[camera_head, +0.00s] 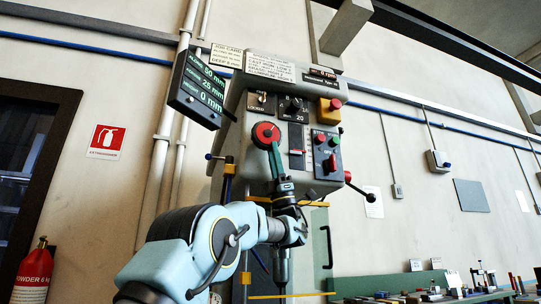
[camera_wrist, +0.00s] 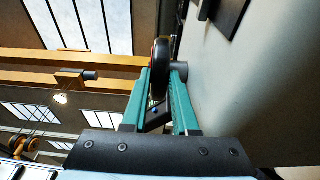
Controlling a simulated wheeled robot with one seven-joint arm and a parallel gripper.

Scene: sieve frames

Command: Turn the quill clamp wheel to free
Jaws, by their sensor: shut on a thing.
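The quill clamp wheel (camera_head: 265,133), with a red face and dark rim, is on the front of the grey drill press head (camera_head: 249,90). My gripper (camera_head: 273,147) reaches up from below, and its green fingers are at the wheel's lower right edge. In the wrist view the wheel (camera_wrist: 160,60) is edge-on, and my gripper (camera_wrist: 162,72) has one finger on each side of its rim. It is shut on the wheel. A mark for the wheel's position cannot be read.
A display box (camera_head: 199,92) stands out at the left of the head. A lever with a black knob (camera_head: 371,197) sticks out at the right. A red-handled switch (camera_head: 332,163) and a yellow emergency stop box (camera_head: 330,110) are right of the wheel. A workbench (camera_head: 350,287) is below right.

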